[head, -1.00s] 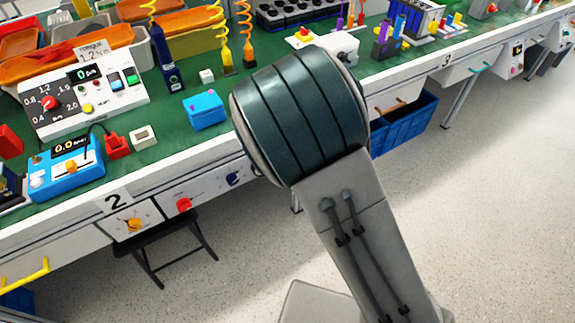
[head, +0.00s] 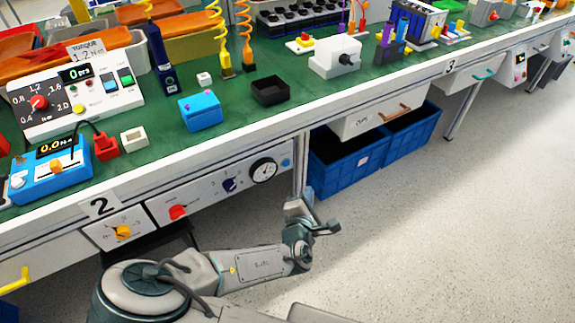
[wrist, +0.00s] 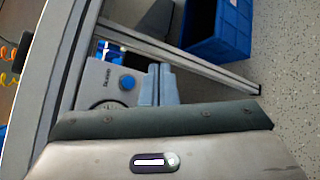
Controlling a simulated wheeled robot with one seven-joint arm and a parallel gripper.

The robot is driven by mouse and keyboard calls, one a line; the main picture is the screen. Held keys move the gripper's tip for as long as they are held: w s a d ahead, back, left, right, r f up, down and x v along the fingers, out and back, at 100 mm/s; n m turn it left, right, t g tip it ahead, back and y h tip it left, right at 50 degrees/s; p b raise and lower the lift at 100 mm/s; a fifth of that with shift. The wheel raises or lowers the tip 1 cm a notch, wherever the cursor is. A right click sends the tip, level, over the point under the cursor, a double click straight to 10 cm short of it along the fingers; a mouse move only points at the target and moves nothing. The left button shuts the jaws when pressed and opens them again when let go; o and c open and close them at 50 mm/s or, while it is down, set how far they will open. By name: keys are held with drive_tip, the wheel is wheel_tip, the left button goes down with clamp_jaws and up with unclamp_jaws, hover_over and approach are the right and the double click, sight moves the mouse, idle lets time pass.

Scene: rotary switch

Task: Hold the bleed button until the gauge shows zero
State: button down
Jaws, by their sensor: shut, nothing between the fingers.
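The blue bleed button (head: 286,162) is at the right end of the white panel under the bench edge. It also shows in the wrist view (wrist: 127,83), just left of my fingers. The round gauge (head: 263,170) is left of the button, with a white face and dark rim; its needle is too small to read surely. In the wrist view the gauge (wrist: 112,105) is partly hidden by my gripper body. My gripper (head: 296,203) is below and right of the button, and its closed fingers (wrist: 158,70) look empty. I see no contact with the button.
The panel also has a red knob (head: 178,212) and a dark blue knob (head: 229,185). A bench leg (head: 301,160) stands right of the button. Blue crates (head: 345,175) sit beyond it under the bench. The floor at the right is clear.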

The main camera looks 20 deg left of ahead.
drive_tip(key=shift+a, duration=0.1)
drive_tip(key=w+a, duration=0.5)
drive_tip(key=a, duration=0.1)
drive_tip(key=shift+w+a+b, duration=0.25)
drive_tip(key=shift+w+b, duration=0.1)
drive_tip(key=shift+b, duration=0.05)
idle(1.9)
drive_tip(key=shift+w+a, duration=0.3)
drive_tip(key=shift+a, duration=0.05)
drive_tip(key=shift+w+a, duration=0.3)
drive_tip(key=shift+a, duration=0.05)
idle(1.9)
drive_tip(key=shift+s+d, duration=0.1)
drive_tip(key=shift+d, duration=0.05)
idle(1.2)
drive_tip(key=shift+s+d+p, duration=0.45)
drive_tip(key=shift+d+p, duration=0.05)
drive_tip(key=shift+d, duration=0.05)
drive_tip(key=shift+s+d+p, duration=0.6)
drive_tip(key=shift+s+d, duration=1.05)
drive_tip(key=shift+d, duration=0.25)
